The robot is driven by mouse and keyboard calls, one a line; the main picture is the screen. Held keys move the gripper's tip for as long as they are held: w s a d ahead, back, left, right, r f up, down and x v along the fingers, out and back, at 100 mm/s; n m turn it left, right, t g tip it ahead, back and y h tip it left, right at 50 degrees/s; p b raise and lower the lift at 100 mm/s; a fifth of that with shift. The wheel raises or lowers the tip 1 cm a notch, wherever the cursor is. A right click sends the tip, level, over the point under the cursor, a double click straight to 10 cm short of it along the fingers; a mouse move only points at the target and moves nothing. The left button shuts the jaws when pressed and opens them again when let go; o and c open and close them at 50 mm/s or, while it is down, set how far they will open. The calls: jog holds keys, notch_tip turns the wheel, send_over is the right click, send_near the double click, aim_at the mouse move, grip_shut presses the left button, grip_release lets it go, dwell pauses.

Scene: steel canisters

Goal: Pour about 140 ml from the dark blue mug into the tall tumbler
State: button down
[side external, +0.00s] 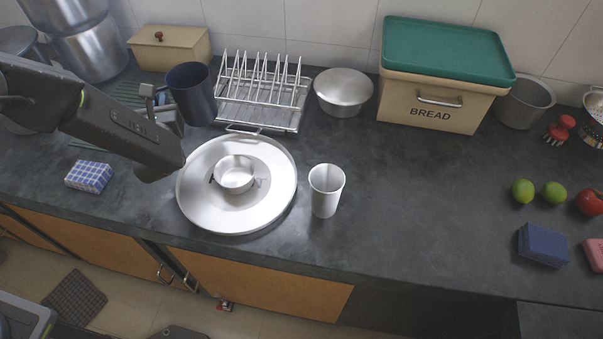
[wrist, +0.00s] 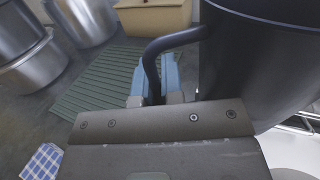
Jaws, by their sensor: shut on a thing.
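The dark blue mug (side external: 192,95) is held up in the air, close to upright, left of the wire rack in the side view. In the wrist view the mug (wrist: 262,60) fills the upper right, with its handle between my fingers. My gripper (side external: 163,97) is shut on the mug's handle; its fingertips also show in the wrist view (wrist: 155,88). The mug's contents cannot be seen. The tall tumbler (side external: 326,190), pale and upright, stands on the counter right of the round tray, apart from the mug and lower.
A round metal tray (side external: 276,207) with a small metal bowl (side external: 234,173) lies between my gripper and the tumbler. A wire rack (side external: 262,95), a metal bowl (side external: 343,92) and a bread box (side external: 437,72) stand behind.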

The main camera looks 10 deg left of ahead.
jog(key=s+d+m+h, duration=0.1)
jog(key=d+m+h, duration=0.1)
jog(key=d, duration=0.4)
jog(key=s+d+f+m+h, duration=0.1)
jog(key=d+m+h, duration=0.1)
jog(key=d, duration=0.4)
jog(key=s+d+m+t+h, duration=0.1)
jog(key=d+h, duration=0.3)
jog(key=d, duration=0.2)
jog(key=shift+s+d+f+m+h, duration=0.2)
jog(key=shift+s+d+m+h, duration=0.1)
jog(key=shift+s+m, duration=0.1)
jog(key=shift+s+d+r+m+t, duration=0.1)
jog(key=shift+d+r+m+t, duration=0.15)
jog(key=shift+m, duration=0.3)
jog(key=shift+s+d+r+m+t, duration=0.1)
jog(key=shift+d+m+t, duration=0.1)
jog(key=shift+m, duration=0.35)
jog(key=s+d+r+m+t+h, duration=0.1)
jog(key=s+d+r+m+h, duration=0.1)
jog(key=d+r+m, duration=0.2)
jog(key=shift+d+r+m+t, duration=0.35)
jog(key=shift+r+m, duration=0.35)
jog(key=shift+m, duration=1.2)
jog(key=shift+s+r+m, duration=0.1)
jog(key=shift+r+m, duration=0.2)
